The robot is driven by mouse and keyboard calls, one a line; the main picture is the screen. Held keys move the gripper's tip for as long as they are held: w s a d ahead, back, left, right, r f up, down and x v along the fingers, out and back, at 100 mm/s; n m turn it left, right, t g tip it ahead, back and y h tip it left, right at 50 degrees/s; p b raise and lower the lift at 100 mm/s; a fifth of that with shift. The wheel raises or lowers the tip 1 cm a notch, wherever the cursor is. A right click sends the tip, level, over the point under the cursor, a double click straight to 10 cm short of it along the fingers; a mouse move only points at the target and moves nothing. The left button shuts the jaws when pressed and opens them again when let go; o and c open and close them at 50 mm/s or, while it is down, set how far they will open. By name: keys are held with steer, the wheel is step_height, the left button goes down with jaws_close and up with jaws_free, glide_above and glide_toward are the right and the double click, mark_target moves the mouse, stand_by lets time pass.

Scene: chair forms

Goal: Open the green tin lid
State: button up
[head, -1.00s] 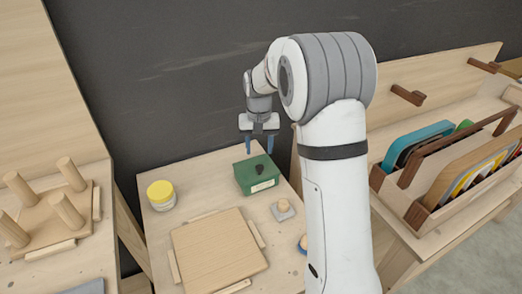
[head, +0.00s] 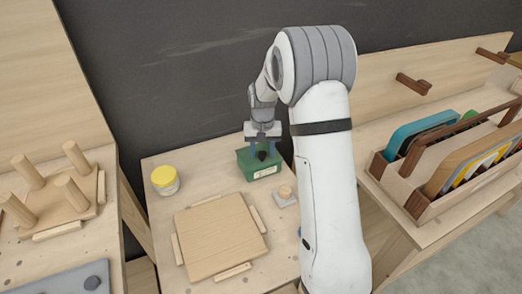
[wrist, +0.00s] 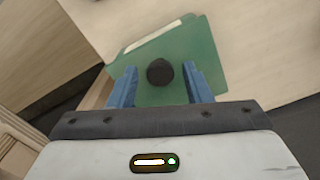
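The green tin (head: 243,164) stands on the middle table near its back edge, with a pale label on its front. Its green lid (wrist: 195,50) looks closed and carries a round black knob (wrist: 160,72). My gripper (head: 260,150) is low over the tin. In the wrist view, my gripper (wrist: 158,84) is open, with one blue finger on each side of the knob and a gap to both. The fingers' exact height against the knob is hard to tell.
A yellow-lidded jar (head: 164,180) stands left of the tin. A wooden board (head: 220,236) lies in front, and a small block with a peg (head: 286,196) is to the right. A wooden rack (head: 410,190) stands on the right table, and a dark wall rises behind.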

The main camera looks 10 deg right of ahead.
jaws_close()
